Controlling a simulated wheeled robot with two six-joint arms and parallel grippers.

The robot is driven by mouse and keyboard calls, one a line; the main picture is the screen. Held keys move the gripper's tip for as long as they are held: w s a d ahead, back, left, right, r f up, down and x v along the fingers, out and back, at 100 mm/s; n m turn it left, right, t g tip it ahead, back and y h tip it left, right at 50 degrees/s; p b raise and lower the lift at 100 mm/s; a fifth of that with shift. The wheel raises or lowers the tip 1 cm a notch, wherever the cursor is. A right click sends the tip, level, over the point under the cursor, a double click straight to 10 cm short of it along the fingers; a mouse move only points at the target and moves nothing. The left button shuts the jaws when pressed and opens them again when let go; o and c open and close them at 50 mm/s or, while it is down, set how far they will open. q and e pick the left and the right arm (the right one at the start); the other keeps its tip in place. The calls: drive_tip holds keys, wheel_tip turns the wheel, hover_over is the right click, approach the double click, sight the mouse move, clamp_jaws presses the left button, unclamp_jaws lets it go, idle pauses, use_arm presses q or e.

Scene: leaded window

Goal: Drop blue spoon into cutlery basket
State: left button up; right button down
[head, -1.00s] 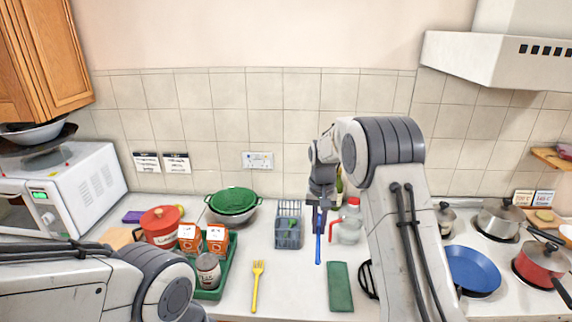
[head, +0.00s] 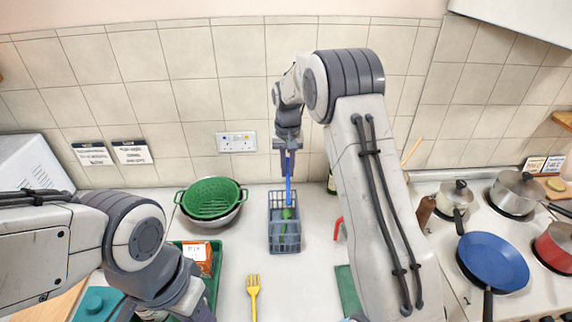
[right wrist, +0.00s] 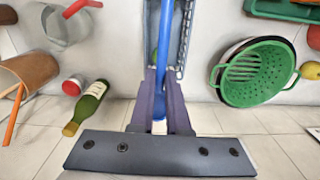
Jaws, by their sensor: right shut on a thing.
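The blue spoon (head: 288,190) hangs upright from my right gripper (head: 287,150), which is shut on its upper end. In the head view its lower part overlaps the back of the grey wire cutlery basket (head: 284,246); I cannot tell whether its tip is inside the rim. A green item (head: 287,214) stands in the basket. In the right wrist view the blue spoon (right wrist: 163,45) runs between the fingers of the right gripper (right wrist: 160,100), with part of the basket (right wrist: 184,40) behind it. My left arm shows at the left, but its fingertips are not visible.
A green colander (head: 210,198) in a metal bowl stands left of the basket. A yellow fork (head: 254,292) lies in front. A green tray (head: 213,285) is at lower left. A bottle (right wrist: 88,105) stands near the wall. A blue pan (head: 493,262) is on the hob.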

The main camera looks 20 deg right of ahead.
drive_tip(key=f+b, duration=0.4)
drive_tip(key=f, duration=0.1)
drive_tip(key=shift+s+d+f, duration=0.15)
drive_tip(key=shift+d+f, duration=0.05)
drive_tip(key=shift+f, duration=0.05)
drive_tip(key=c, duration=0.8)
unclamp_jaws()
wheel_tip(320, 180, up, 11)
drive_tip(key=b, duration=0.3)
hover_over(288, 172)
drive_tip(key=shift+d+f, duration=0.15)
drive_tip(key=shift+f, duration=0.05)
